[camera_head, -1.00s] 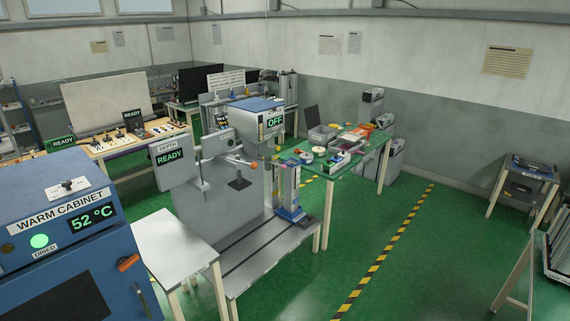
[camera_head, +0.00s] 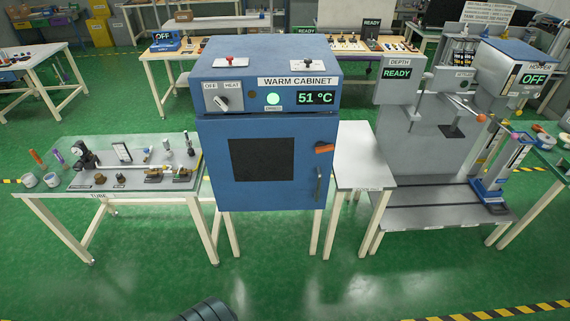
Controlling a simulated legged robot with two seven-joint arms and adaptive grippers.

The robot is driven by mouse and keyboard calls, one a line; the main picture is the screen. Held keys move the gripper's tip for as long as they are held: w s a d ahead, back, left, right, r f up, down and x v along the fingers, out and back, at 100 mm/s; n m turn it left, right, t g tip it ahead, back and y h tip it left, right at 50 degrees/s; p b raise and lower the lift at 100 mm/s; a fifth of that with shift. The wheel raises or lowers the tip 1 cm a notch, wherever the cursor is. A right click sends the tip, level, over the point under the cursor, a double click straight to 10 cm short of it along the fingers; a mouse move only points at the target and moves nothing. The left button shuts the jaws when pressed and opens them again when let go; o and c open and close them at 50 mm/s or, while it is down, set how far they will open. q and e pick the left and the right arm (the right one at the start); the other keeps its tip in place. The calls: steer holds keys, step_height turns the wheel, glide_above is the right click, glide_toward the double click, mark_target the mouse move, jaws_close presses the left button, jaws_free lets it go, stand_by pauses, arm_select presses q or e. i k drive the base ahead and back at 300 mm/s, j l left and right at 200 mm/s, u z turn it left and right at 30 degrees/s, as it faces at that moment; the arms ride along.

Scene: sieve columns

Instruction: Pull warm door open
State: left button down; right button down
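The blue warm cabinet (camera_head: 220,125) stands upright on pale legs in the middle of the view, its front towards me. Its door (camera_head: 214,188) looks shut and has a dark window (camera_head: 261,159). A dark upright handle (camera_head: 318,184) is on the door's right side, below an orange latch (camera_head: 324,148). The display (camera_head: 317,97) reads 51 °C, a round green lamp is lit, and a knob sits by the OFF and HEAT labels. A dark rounded part at the bottom edge seems to be mine. Neither gripper can be made out.
A bench (camera_head: 62,217) with tubes and fittings stands to the left. A small bare table (camera_head: 362,181) is close on the cabinet's right, beside the DEPTH machine (camera_head: 398,95). The green floor (camera_head: 290,265) before the cabinet is clear.

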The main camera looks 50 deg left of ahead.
mark_target(262, 162)
steer(key=u, duration=1.75)
